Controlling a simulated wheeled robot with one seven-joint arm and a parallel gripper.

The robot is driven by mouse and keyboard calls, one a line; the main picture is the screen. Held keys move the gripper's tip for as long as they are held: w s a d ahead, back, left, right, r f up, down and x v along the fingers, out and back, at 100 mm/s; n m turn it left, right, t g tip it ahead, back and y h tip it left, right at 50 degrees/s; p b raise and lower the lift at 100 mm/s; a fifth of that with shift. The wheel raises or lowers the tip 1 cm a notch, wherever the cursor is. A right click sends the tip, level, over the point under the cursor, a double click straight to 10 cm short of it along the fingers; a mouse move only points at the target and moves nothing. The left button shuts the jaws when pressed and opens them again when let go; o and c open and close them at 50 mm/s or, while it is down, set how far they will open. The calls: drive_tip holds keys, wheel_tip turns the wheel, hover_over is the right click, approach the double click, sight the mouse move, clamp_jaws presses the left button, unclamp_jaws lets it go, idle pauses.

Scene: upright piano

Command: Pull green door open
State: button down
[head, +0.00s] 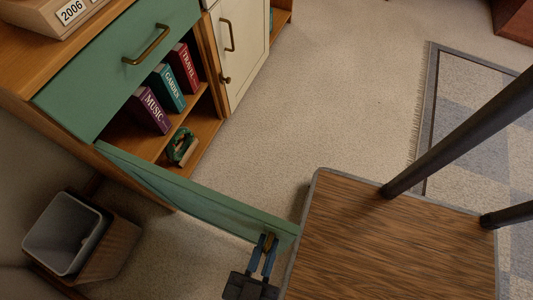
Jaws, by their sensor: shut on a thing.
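The green door (185,198) stands swung open, seen from above, extending from the cabinet's lower left out toward the bottom middle. Its free end is near the wooden platform's corner. My gripper (267,243) is at the door's free end and shut on its brass handle, which is mostly hidden between the fingers. The open compartment shows books, including a purple one (149,111), a teal one (167,88) and a red one (183,68), and a dark green object (182,147) on the shelf.
A wood-topped platform (400,245) with dark posts fills the lower right, close to the door's free end. A grey bin (62,234) stands at lower left. A green drawer (120,70) and a cream door (238,45) are shut. Carpet (330,90) is clear beyond.

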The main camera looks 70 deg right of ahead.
drive_tip(key=c, duration=1.3)
unclamp_jaws()
drive_tip(key=a, duration=0.7)
drive_tip(key=shift+a+b, duration=0.35)
drive_tip(key=shift+a, duration=0.05)
